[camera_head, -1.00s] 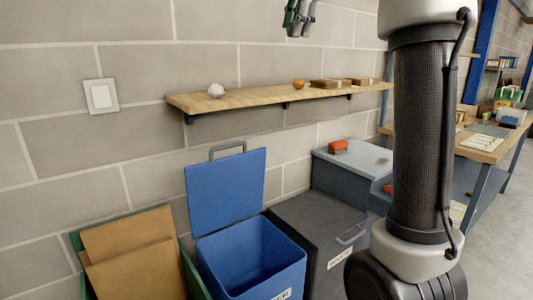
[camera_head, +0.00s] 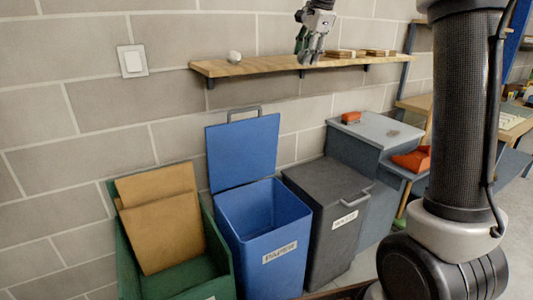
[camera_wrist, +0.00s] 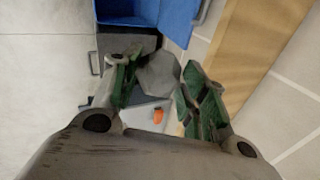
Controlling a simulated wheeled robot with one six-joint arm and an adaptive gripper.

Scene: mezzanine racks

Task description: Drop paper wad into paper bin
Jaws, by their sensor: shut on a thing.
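My gripper (camera_head: 313,52) is high in front of the shelf in the head view. In the wrist view its green-padded fingers (camera_wrist: 157,90) are closed around a grey, faceted lump that looks like the paper wad (camera_wrist: 158,73). The blue paper bin (camera_head: 263,236) stands on the floor below, to the left of my gripper, with its lid (camera_head: 243,152) raised against the wall. Its front label reads PAPER. Part of the blue bin also shows at the top of the wrist view (camera_wrist: 128,12).
A wooden shelf (camera_head: 265,68) with a small white lump (camera_head: 234,57) and flat wooden blocks (camera_head: 378,52) runs along the wall. A closed dark bin (camera_head: 318,182) is right of the blue one, and a green bin with cardboard (camera_head: 160,215) is left. A grey cabinet (camera_head: 375,130) stands further right.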

